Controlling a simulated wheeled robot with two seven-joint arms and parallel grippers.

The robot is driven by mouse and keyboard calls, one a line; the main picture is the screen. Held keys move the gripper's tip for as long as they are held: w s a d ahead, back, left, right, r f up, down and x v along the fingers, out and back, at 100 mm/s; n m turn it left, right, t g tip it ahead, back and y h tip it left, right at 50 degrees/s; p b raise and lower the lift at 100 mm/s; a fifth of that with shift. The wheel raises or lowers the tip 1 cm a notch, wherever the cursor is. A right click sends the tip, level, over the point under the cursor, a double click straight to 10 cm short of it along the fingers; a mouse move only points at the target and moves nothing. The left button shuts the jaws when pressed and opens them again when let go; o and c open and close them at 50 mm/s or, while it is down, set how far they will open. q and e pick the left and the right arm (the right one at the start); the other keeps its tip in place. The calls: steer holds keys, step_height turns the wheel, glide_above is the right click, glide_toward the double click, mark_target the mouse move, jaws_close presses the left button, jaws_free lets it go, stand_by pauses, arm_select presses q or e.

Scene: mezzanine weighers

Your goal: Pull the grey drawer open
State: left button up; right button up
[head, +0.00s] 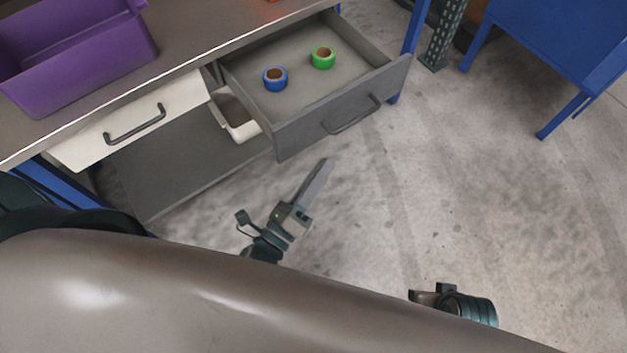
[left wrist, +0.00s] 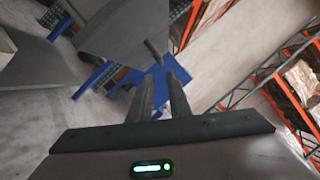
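The grey drawer (head: 335,126) under the workbench stands pulled out, its inside showing. Its dark bar handle (head: 353,115) is on the front panel. A blue tape roll (head: 275,79) and a green tape roll (head: 322,58) lie in it. My left gripper (head: 326,164) is in front of and below the drawer front, apart from the handle in the head view. In the left wrist view its two fingers (left wrist: 163,78) stand apart with nothing between them, and a handle-like bar (left wrist: 154,50) shows beyond the tips. My right gripper (head: 425,297) shows only partly at the lower right.
A closed white drawer (head: 130,120) is left of the grey one. A white bin (head: 236,118) stands on the shelf below. A purple crate (head: 80,60) is on the bench top. Blue furniture (head: 560,50) stands at the upper right. The concrete floor between is clear.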

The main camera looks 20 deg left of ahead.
arm_select(q)
steer(key=shift+v, duration=1.4)
arm_select(e)
steer(key=shift+w+a, duration=0.25)
steer(key=shift+a, duration=0.05)
arm_select(q)
steer(key=a+f+n+g+y+p, duration=0.2)
steer(key=f+n+g+p, duration=0.1)
steer(key=f+n, duration=0.5)
steer(key=a+f+n+g+y+p, duration=0.2)
steer(key=f+n+g+p, duration=0.3)
steer(key=f, duration=0.5)
steer(key=s+a+f+n+g+y+p, duration=0.1)
steer(key=s+a+f+n+g+p, duration=0.2)
steer(key=s+f+n+g, duration=0.3)
steer(key=s+a+f+n, duration=0.1)
steer(key=s+f+n, duration=0.4)
steer(key=f, duration=0.3)
steer(key=shift+s+a+f+n, duration=0.25)
steer(key=shift+a+f+n, duration=0.15)
steer(key=shift+n, duration=0.4)
arm_select(e)
step_height(320, 180, down, 17)
steer(key=w+a+t, duration=0.1)
steer(key=a+t, duration=0.1)
steer(key=shift+w+y, duration=0.3)
steer(key=shift+y, duration=0.1)
